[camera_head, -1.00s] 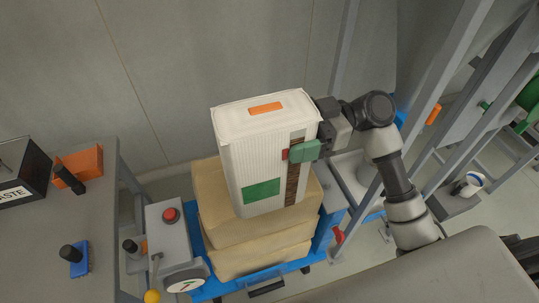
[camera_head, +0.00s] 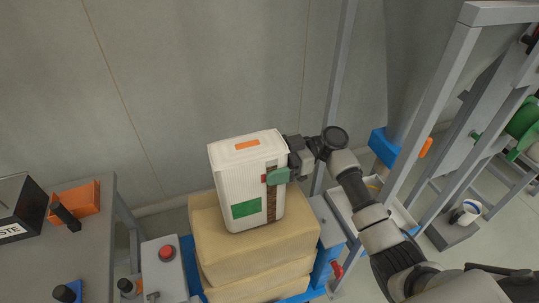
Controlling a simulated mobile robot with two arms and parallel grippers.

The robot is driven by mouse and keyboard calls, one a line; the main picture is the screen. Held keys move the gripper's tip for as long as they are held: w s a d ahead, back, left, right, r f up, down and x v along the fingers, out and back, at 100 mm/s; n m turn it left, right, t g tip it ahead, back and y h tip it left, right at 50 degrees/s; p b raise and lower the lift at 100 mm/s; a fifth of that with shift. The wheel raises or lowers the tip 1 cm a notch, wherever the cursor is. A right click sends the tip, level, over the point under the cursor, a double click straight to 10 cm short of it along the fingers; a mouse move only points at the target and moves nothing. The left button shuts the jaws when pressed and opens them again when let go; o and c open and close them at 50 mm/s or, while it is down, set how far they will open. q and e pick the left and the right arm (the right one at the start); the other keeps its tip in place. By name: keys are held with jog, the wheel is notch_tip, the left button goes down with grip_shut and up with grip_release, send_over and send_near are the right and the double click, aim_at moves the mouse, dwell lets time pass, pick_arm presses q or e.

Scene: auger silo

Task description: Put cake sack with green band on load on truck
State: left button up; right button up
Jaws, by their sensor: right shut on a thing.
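The cake sack (camera_head: 240,178) is white and ribbed, with a green patch low on its front, an orange mark on top and a brown strip near its right edge. It is upright, over the load (camera_head: 285,243) of stacked beige sacks on the blue truck (camera_head: 322,272). I cannot tell whether its base touches the top beige sack. My right gripper (camera_head: 279,174) is shut on the upper right side of the white sack. Its arm comes in from the lower right. My left gripper is not in view.
A grey control box with a red button (camera_head: 166,253) stands left of the load. A grey table (camera_head: 97,222) with an orange bin (camera_head: 75,203) is at the far left. Grey frame posts (camera_head: 432,110) rise at the right. A wall is behind.

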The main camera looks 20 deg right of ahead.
jog(key=shift+f, duration=1.05)
jog(key=o, duration=1.7)
jog(key=shift+f, duration=0.15)
jog(key=shift+o, duration=0.2)
jog(key=d+b, duration=0.2)
jog(key=d, duration=0.5)
jog(key=shift+d, duration=0.3)
